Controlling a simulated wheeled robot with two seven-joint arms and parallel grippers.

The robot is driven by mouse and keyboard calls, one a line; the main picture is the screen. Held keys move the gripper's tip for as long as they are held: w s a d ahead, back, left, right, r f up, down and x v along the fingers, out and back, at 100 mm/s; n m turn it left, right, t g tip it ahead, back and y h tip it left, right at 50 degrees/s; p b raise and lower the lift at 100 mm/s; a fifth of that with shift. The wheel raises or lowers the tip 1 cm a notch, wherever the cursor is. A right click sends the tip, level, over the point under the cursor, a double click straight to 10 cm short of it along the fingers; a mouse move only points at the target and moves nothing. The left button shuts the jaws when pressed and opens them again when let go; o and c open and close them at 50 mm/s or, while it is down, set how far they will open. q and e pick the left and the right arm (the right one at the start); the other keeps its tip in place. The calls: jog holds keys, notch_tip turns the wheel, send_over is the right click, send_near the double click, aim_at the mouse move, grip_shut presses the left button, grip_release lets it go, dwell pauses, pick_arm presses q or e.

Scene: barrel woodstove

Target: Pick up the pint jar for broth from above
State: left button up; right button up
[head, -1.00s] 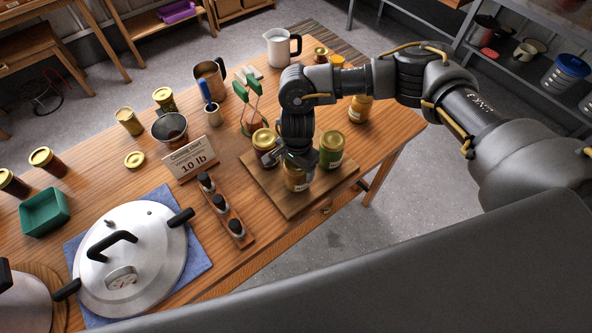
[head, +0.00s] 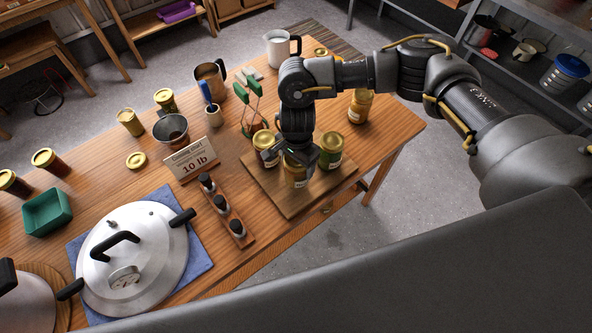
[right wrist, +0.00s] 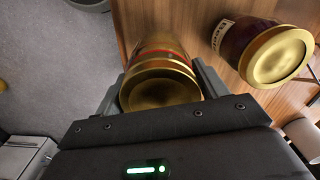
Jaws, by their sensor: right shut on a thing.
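My right gripper (head: 297,163) points down from above and is shut on a gold-lidded jar (head: 295,179) at the front of a wooden board (head: 285,205). The jar has amber contents and a pale label, and its lid is partly hidden by the gripper. In the right wrist view the jar's gold lid (right wrist: 160,92) sits between the two fingers (right wrist: 164,88). I cannot read the label or tell if the jar is clear of the board. My left gripper is not in view.
Two gold-lidded jars stand close by, one on the left (head: 265,142) and a green one on the right (head: 330,145). A large lidded pot (head: 135,255) is front left.

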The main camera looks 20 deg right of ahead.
jog(key=shift+r+p, duration=0.65)
jog(key=shift+r, duration=1.05)
